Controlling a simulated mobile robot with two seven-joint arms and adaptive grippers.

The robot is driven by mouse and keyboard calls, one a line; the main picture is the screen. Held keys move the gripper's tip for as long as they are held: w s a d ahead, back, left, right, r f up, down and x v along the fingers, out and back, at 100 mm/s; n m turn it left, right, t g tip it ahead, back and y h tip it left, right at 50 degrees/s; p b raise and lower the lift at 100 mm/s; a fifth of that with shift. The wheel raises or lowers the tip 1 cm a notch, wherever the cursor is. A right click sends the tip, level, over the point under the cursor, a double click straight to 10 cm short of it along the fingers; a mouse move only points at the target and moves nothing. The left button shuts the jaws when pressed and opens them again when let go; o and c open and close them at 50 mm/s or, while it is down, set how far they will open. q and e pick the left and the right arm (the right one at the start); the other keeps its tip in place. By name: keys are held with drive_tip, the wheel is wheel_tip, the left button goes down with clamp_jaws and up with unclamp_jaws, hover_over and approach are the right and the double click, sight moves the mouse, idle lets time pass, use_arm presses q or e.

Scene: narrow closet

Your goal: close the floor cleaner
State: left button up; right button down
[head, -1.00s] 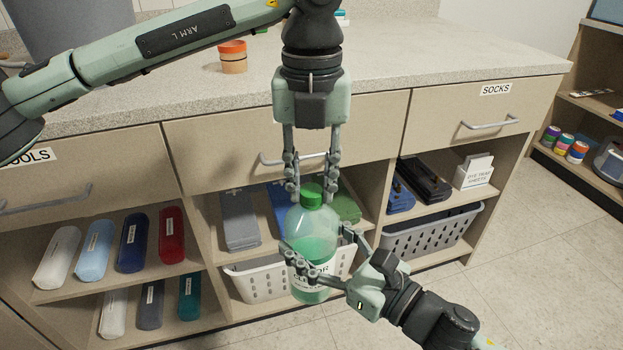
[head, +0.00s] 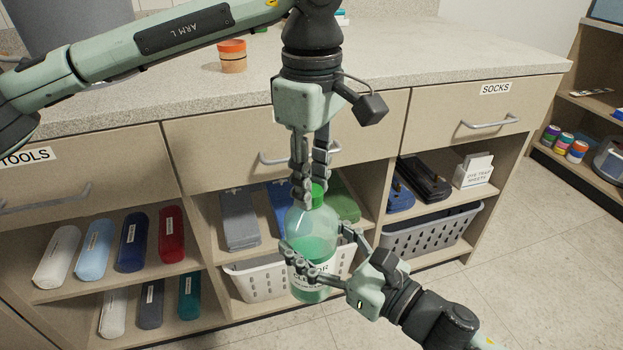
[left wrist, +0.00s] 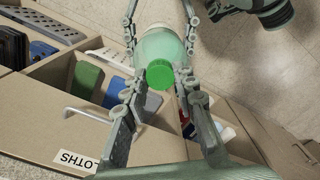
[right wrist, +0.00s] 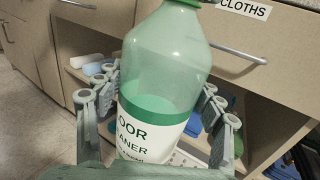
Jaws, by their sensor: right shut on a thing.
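The floor cleaner (head: 312,246) is a clear bottle with green liquid and a white label, held upright in front of the shelves. It also shows in the right wrist view (right wrist: 165,70). Its green cap (left wrist: 160,73) sits on the bottle's top; in the head view the cap (head: 318,193) is partly hidden by my left fingers. My left gripper (head: 310,200) points down from above with its fingers on either side of the cap, open, with gaps beside the cap in the left wrist view. My right gripper (head: 317,258) is shut around the bottle's body from the lower right.
The drawer front and handle (head: 280,158) stand close behind my left gripper. A white basket (head: 250,282) and folded cloths are behind the bottle. An orange-rimmed cup (head: 232,56) stands on the counter (head: 430,60). The floor (head: 540,260) at the right is clear.

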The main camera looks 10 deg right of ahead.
use_arm(q)
drive_tip(key=o, duration=0.5)
drive_tip(key=shift+r, duration=0.1)
wheel_tip(320, 180, up, 12)
idle(0.8)
